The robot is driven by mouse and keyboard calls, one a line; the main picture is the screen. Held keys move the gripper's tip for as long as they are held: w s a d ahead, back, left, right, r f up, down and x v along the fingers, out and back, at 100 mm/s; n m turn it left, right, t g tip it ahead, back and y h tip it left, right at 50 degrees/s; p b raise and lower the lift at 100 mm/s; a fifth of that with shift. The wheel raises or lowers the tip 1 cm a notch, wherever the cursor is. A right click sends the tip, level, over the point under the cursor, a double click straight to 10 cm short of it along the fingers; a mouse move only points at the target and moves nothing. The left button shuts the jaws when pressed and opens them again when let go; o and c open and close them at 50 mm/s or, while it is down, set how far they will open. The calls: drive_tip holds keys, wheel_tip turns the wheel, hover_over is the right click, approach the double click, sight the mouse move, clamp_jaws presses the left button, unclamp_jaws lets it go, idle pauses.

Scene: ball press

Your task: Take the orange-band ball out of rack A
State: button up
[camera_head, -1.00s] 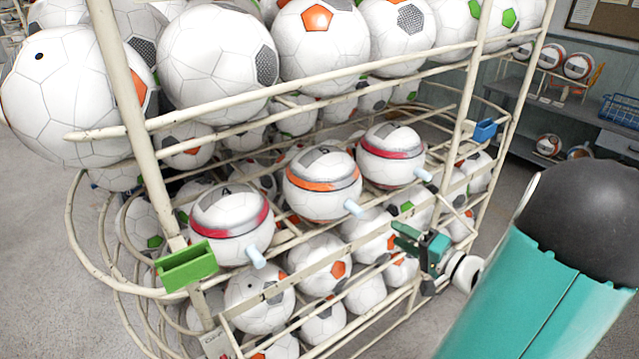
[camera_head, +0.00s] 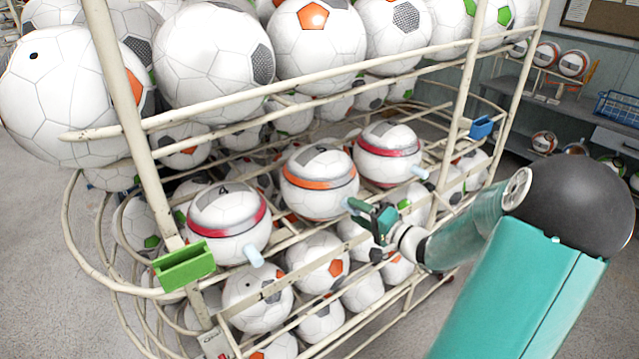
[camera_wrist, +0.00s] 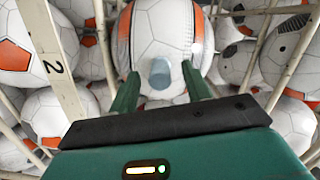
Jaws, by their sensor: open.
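The orange-band ball (camera_head: 305,202) sits in the middle of a row of three banded balls in the cream wire rack (camera_head: 145,150). A pale blue peg sticks out of its front. In the wrist view the ball (camera_wrist: 150,30) is straight ahead, its peg (camera_wrist: 160,73) pointing at me. My gripper (camera_head: 362,212) is at the ball's front right, close to the peg. In the wrist view my open gripper (camera_wrist: 160,90) has one finger on each side of the peg, with gaps visible. I cannot tell how far the fingertips reach along it.
Red-band balls sit on the left (camera_head: 228,222) and right (camera_head: 388,155) of it. Rack bars cross above and below, with loose soccer balls around. A green holder (camera_head: 184,266) and a blue holder (camera_head: 481,127) are on the rack posts. Floor is free at the left.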

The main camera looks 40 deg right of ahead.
drive_tip(key=shift+w, duration=0.55)
drive_tip(key=shift+c, duration=0.2)
clamp_jaws()
drive_tip(key=shift+r, duration=0.1)
